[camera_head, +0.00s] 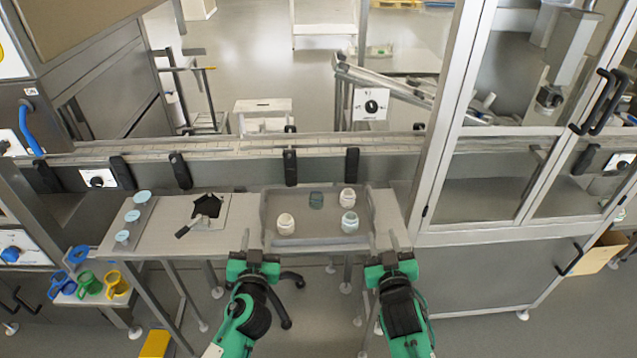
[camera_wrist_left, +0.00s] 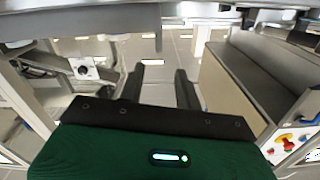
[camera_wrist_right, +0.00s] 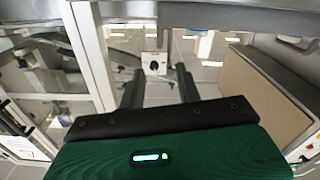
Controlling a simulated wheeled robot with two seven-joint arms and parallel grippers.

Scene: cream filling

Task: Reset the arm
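My left gripper (camera_head: 258,245) is in front of the table's near edge, below the tray in the head view. Its two fingers stand apart with nothing between them, as the left wrist view (camera_wrist_left: 158,85) also shows. My right gripper (camera_head: 392,243) is to its right, by the table's right front corner. Its fingers are apart and empty in the right wrist view (camera_wrist_right: 160,88). Both arms reach up from the bottom of the head view, and neither gripper touches anything.
A grey tray (camera_head: 272,240) on the table holds several small jars, one a white jar (camera_head: 286,224). Left of it are a black scoop-like tool (camera_head: 205,212) and a strip with round lids (camera_head: 131,216). A conveyor (camera_head: 230,150) runs behind. A glass-doored cabinet (camera_head: 490,180) stands right.

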